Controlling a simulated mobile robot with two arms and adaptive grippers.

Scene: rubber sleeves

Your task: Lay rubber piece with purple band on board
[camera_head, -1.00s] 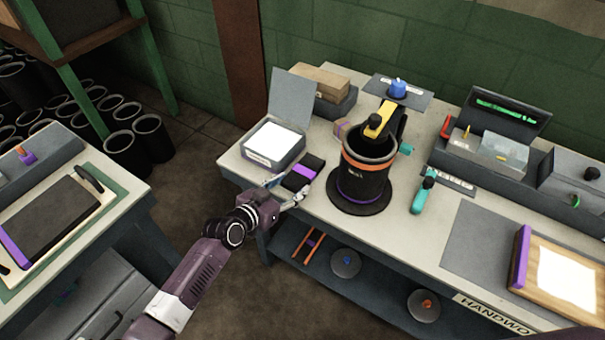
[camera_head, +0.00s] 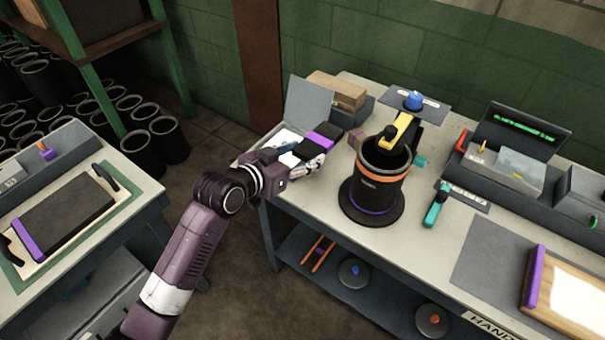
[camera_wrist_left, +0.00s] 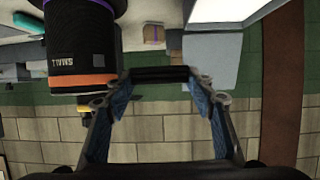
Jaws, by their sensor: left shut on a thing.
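My left gripper (camera_head: 305,156) is shut on the black rubber piece with the purple band (camera_head: 320,138) and holds it above the left end of the workbench, by the open grey box. In the left wrist view, the rubber piece (camera_wrist_left: 160,74) shows as a dark edge between the blue-padded fingers. A wooden board (camera_head: 580,318) with a white sheet and a purple edge strip lies at the right. A cream board (camera_head: 92,221) on the left table carries a dark slab with a purple edge. My right gripper is not in view.
A black cylinder (camera_head: 375,182) with orange and purple rings stands on the workbench just right of the gripper. It also shows in the left wrist view (camera_wrist_left: 82,45). A floor gap separates the two tables.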

